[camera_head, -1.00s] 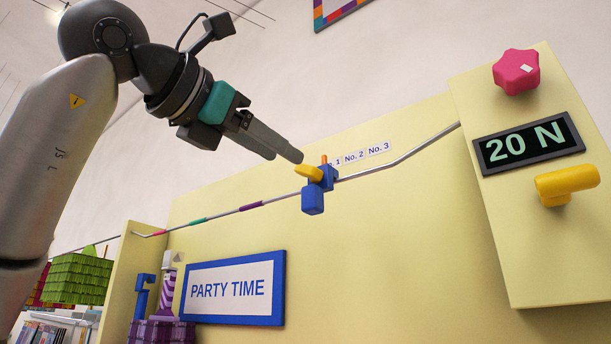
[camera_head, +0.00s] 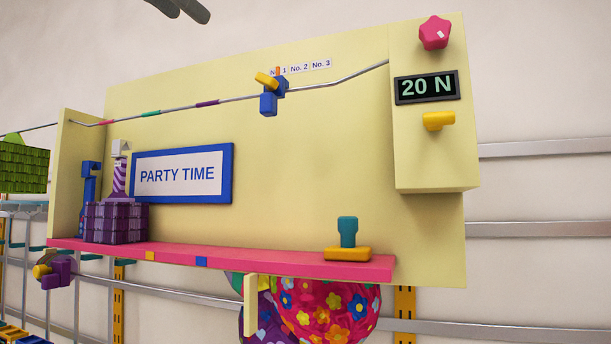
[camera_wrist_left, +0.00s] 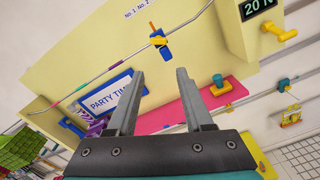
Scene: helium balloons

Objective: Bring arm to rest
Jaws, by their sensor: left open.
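My left gripper (camera_head: 178,8) shows only as dark fingertips at the top edge of the head view, above the yellow board (camera_head: 300,150); the rest of that arm is out of frame. In the left wrist view the two grey fingers of my left gripper (camera_wrist_left: 160,78) stand apart with nothing between them. The blue clip with a yellow lever (camera_head: 268,103) sits on the metal wire (camera_head: 235,101), clear of the gripper. It also shows in the left wrist view (camera_wrist_left: 162,47), beyond the fingertips. My right gripper is in neither view.
A "20 N" display (camera_head: 427,87) is between a pink knob (camera_head: 435,33) and a yellow handle (camera_head: 438,121). A pink shelf (camera_head: 270,262) carries a purple fringed block (camera_head: 115,223) and a teal-and-yellow piece (camera_head: 348,240). Flowered balloons (camera_head: 335,312) are below.

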